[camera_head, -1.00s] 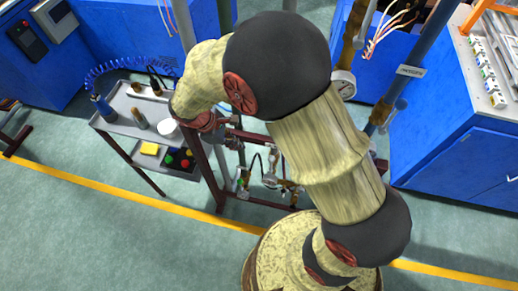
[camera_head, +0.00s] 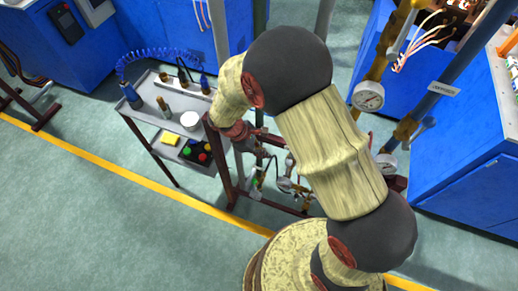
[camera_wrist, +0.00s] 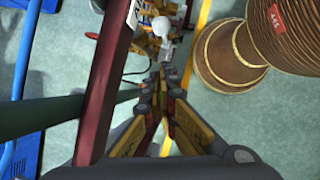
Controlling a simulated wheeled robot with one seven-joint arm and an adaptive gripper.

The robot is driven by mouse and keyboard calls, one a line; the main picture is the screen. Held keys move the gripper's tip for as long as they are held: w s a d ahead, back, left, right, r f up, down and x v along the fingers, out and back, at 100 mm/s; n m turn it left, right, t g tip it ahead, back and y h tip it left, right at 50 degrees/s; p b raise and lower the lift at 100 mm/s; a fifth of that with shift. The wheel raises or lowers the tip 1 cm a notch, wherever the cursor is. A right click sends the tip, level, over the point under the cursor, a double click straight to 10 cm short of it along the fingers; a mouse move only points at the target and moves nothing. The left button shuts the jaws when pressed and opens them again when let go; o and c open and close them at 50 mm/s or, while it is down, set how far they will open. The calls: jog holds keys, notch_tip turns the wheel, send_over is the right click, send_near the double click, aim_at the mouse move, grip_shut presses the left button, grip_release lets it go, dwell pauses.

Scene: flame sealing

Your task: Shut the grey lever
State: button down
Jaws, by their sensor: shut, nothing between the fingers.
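My gripper (camera_wrist: 162,85) is shut and empty in the wrist view, its fingers meeting near the middle and pointing down toward pipework. In that view a small grey piece (camera_wrist: 167,49) lies just beyond the fingertips, apart from them as far as I can tell. It may be the grey lever, but it is too small to be sure. A white round part (camera_wrist: 161,26) sits above it. In the head view the pipe rig (camera_head: 285,184) with small valves stands behind my arm, which hides part of it. My gripper cannot be made out there.
A dark red frame post (camera_wrist: 108,75) runs close to the left of my gripper. A grey trolley (camera_head: 150,115) with bottles stands left of the rig. Gauges (camera_head: 368,96) and pipes stand at right, beside blue cabinets (camera_head: 470,185). Floor is free at front left.

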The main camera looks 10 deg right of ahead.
jog(key=s+d+f, duration=0.1)
jog(key=d+f, duration=0.3)
jog(key=d, duration=0.1)
jog(key=shift+b, duration=0.3)
jog(key=shift+s+d, duration=0.1)
